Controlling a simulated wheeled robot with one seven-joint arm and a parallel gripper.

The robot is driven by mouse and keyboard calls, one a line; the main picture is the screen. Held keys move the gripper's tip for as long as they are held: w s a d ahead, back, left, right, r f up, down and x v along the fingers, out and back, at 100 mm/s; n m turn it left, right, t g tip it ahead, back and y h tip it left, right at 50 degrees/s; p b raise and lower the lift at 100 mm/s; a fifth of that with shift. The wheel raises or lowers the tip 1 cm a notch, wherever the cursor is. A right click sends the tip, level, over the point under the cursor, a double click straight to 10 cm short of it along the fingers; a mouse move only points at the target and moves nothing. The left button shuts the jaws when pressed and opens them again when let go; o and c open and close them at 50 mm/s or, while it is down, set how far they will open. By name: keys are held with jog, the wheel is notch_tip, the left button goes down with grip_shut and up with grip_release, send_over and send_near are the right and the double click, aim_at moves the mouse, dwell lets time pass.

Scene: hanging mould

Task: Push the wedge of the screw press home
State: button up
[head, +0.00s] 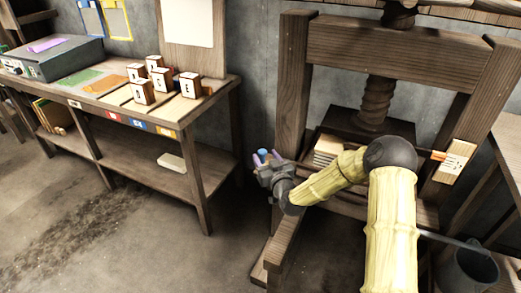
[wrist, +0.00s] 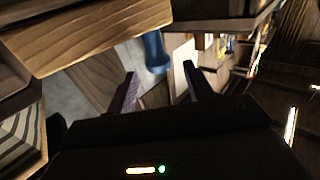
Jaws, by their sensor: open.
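The wooden screw press (head: 372,42) stands at the right of the head view, with its thick screw (head: 378,100) running down to a dark pressing block (head: 345,122). I cannot clearly pick out the wedge; a small orange piece (head: 438,156) shows at the right post, beside a pale dotted plate (head: 455,160). My gripper (head: 263,157) is open, left of the press's left post. A blue rounded thing (wrist: 156,52) shows between and beyond the fingers (wrist: 159,76) in the wrist view; I cannot tell what it is or whether they touch. My arm hides part of the press bed.
A pale stack (head: 328,150) lies under the pressing block. A workbench (head: 185,108) with several lettered blocks (head: 142,91) stands at the left. A dark bucket (head: 468,270) is at the lower right. The floor (head: 160,245) between bench and press is clear.

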jog(key=x, duration=0.5)
jog(key=shift+w+a+b, duration=0.15)
jog(key=shift+w+b, duration=0.15)
jog(key=shift+w, duration=0.1)
grip_shut()
jog(key=shift+s, duration=0.1)
